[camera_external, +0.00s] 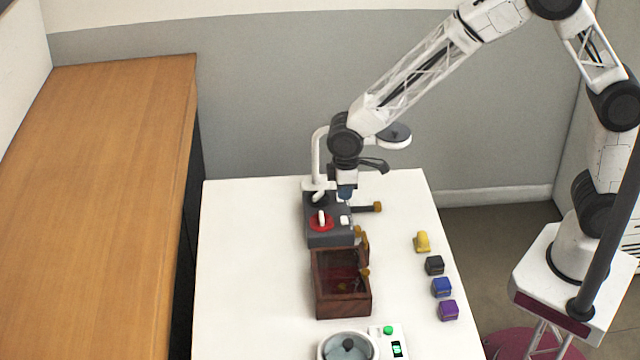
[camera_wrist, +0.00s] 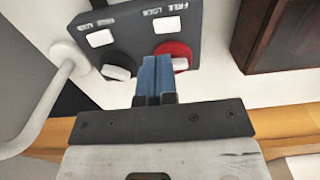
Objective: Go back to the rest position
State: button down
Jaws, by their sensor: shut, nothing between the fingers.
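My gripper (camera_external: 345,192) points down just above the dark control box (camera_external: 318,238) at the back of the white table. In the wrist view its blue fingers (camera_wrist: 157,80) are together with nothing between them. The control box (camera_wrist: 138,30) carries a red dial (camera_wrist: 172,50) with a white handle, a black dial (camera_wrist: 117,66) with a white handle, and two white label plates. In the external view the red dial (camera_external: 321,222) is on the box's near part. I cannot tell whether the fingers touch the box.
A brown open-topped box (camera_external: 343,297) stands in front. A round-panned device (camera_external: 348,347) with a green button is at the front edge. A yellow item (camera_external: 422,242) and black, blue (camera_external: 442,287) and purple blocks stand right. A white curved post (camera_external: 318,155) rises beside my gripper. The table's left is clear.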

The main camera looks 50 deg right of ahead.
jog(key=s+d+r+m+t, duration=0.15)
jog(key=s+d+r, duration=0.35)
jog(key=d+r, duration=0.5)
jog(key=s+d+r+m, duration=0.35)
jog(key=d+r, duration=0.45)
jog(key=d, duration=0.5)
jog(key=s+d+r+m, duration=0.2)
jog(key=s+d, duration=0.5)
jog(key=s, duration=0.4)
jog(key=s+d+r+m+t, duration=0.1)
jog(key=s+d+r, duration=0.3)
jog(key=s+d, duration=0.4)
jog(key=s+m, duration=0.1)
jog(key=s, duration=0.2)
jog(key=shift+d+r, duration=0.2)
jog(key=shift+d, duration=0.1)
